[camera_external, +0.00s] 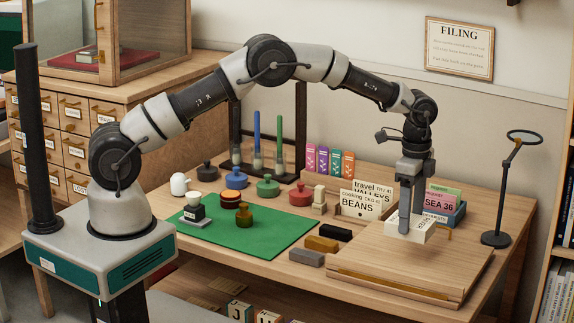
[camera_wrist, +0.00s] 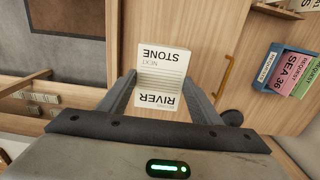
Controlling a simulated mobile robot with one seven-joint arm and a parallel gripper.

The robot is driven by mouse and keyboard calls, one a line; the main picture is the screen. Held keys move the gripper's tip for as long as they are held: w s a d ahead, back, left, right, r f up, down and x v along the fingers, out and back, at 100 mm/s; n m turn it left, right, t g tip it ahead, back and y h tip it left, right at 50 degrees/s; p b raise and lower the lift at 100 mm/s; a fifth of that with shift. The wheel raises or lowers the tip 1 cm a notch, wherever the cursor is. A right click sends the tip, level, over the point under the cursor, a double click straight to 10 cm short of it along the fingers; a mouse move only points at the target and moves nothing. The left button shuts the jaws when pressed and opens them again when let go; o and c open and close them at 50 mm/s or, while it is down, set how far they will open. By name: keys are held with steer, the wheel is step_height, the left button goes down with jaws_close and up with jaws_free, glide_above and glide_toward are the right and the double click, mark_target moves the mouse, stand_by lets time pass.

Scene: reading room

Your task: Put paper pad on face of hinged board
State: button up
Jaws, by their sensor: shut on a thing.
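The paper pad (camera_external: 415,231) is a small white block. In the wrist view the pad (camera_wrist: 163,78) shows the printed words RIVER, NEXT and STONE. My gripper (camera_external: 410,222) points down and is shut on the pad, one finger on each side. The hinged board (camera_external: 395,268) is a flat wooden panel with a brass strip along its front edge, at the table's right end. The pad is over the rear part of the board; I cannot tell whether it touches the face. A brass handle (camera_wrist: 228,75) lies beside the pad in the wrist view.
A blue tray (camera_external: 449,216) with upright cards stands just behind the board. White cards (camera_external: 362,203) stand to its left. Dark and brown blocks (camera_external: 322,244) lie left of the board. A magnifier stand (camera_external: 497,238) rises at right. The board's front part is clear.

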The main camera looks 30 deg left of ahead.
steer(key=shift+f, duration=3.5)
steer(key=shift+f+b, duration=0.2)
steer(key=shift+b, duration=0.1)
steer(key=o, duration=1.1)
steer(key=shift+o, duration=0.2)
steer(key=shift+r, duration=0.1)
step_height(320, 180, up, 12)
steer(key=shift+r+p, duration=0.1)
steer(key=shift+p, duration=0.4)
